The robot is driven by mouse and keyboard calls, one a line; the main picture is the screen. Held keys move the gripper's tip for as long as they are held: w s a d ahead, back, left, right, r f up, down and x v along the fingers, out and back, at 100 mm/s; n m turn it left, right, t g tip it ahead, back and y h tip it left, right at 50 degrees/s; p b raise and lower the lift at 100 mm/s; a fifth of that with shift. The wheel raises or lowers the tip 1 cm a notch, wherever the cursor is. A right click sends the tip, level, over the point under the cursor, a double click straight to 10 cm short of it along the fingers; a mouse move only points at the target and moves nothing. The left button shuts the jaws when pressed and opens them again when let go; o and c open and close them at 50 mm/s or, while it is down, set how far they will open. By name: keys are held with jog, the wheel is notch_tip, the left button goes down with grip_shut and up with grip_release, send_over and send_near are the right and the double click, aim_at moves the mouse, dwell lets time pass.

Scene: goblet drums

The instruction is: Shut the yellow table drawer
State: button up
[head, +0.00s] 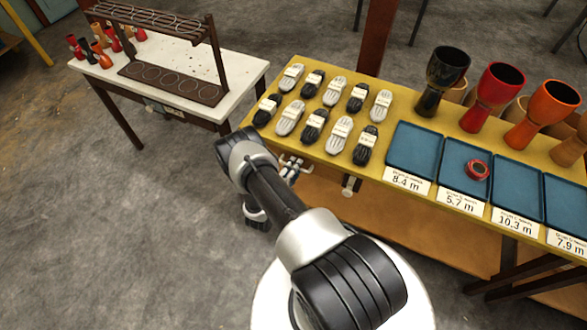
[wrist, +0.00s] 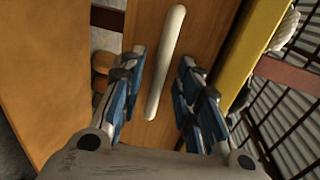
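The yellow table (head: 300,148) stands at the right of the head view. In the wrist view its yellow edge (wrist: 236,65) runs along the right. A brown wooden drawer front (wrist: 205,25) with a long pale handle (wrist: 165,60) fills the middle of the wrist view. My gripper (wrist: 162,60) is open, with one blue-padded finger on each side of the handle in the picture. I cannot tell whether it touches the handle. In the head view my gripper (head: 291,168) is small, beside the table's front edge and partly behind my arm. How far the drawer stands out is hidden.
Shuttle-like pieces (head: 340,133), blue trays (head: 415,148) and goblet drums (head: 493,95) stand on the yellow table. An orange-brown lower shelf (head: 415,225) lies under it. A white table (head: 190,65) with a dark rack stands at the back left. Grey floor at left is clear.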

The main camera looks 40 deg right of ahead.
jog(key=v, duration=1.2)
dwell(0.4)
notch_tip(320, 180, up, 14)
jog(key=w+d+m+g+h, duration=0.1)
jog(key=w+m+g, duration=0.25)
jog(key=m, duration=0.55)
jog(key=s+a+r+m+g+y, duration=0.1)
jog(key=s+r+m+g+y, duration=0.15)
jog(key=r+m, duration=0.45)
jog(key=s+r+m+g+y, duration=0.1)
jog(key=s+r+m+g, duration=0.3)
jog(key=r, duration=0.5)
jog(key=s+a+r+m+t+y, duration=0.9)
jog(key=s+a+r+m+y, duration=0.3)
jog(key=a+r+m, duration=0.4)
jog(key=s+a+m, duration=0.1)
jog(key=m, duration=0.3)
jog(key=shift+s+r+m, duration=0.2)
jog(key=shift+r+m, duration=0.1)
